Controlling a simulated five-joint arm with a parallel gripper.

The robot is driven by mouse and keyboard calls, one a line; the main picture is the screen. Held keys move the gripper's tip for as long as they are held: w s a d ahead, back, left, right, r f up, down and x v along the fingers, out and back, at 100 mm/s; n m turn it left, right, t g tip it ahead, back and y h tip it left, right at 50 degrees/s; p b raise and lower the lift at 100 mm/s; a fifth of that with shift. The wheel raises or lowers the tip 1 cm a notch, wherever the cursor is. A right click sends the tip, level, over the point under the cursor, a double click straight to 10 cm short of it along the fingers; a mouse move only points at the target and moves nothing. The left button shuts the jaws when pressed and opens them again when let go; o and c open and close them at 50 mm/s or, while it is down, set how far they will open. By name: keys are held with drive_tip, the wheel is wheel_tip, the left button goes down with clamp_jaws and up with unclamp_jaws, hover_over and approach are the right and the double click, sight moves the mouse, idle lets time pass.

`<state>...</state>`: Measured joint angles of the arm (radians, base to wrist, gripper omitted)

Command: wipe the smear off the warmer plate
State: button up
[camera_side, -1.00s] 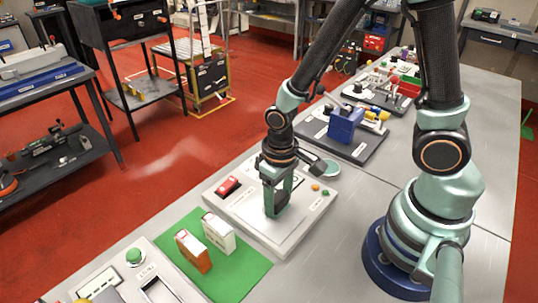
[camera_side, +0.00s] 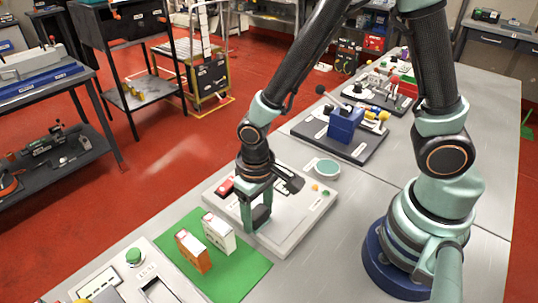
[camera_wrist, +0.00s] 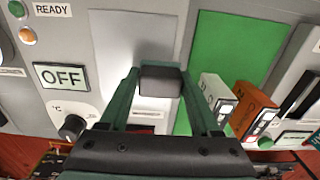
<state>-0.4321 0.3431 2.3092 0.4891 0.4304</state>
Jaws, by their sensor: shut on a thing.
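The warmer is a light grey box with a flat plate (camera_side: 290,213) on top, and the plate also shows in the wrist view (camera_wrist: 135,30). My gripper (camera_side: 257,217) is low over the left edge of the plate, near the green mat. It is shut on a small dark block (camera_wrist: 161,80), held between its two fingertips. The block is at or close to the plate surface; I cannot tell if it touches. I cannot make out a smear, and part of the plate is hidden by the gripper. An OFF display (camera_wrist: 62,76) and a knob (camera_wrist: 72,126) sit beside the plate.
A green mat (camera_side: 240,270) next to the warmer holds an orange box (camera_side: 193,252) and a white box (camera_side: 218,232), close to my gripper. A teal disc (camera_side: 327,167) lies behind the warmer. A blue block (camera_side: 345,124) stands on a board further back.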

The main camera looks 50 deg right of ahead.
sight(278, 204)
drive_tip(key=shift+d, duration=3.5)
drive_tip(key=shift+a, duration=3.3)
drive_tip(key=shift+a+r, duration=0.1)
drive_tip(key=shift+a, duration=0.15)
drive_tip(key=shift+d+r, duration=0.1)
drive_tip(key=shift+r, duration=3.9)
drive_tip(key=shift+w, duration=0.1)
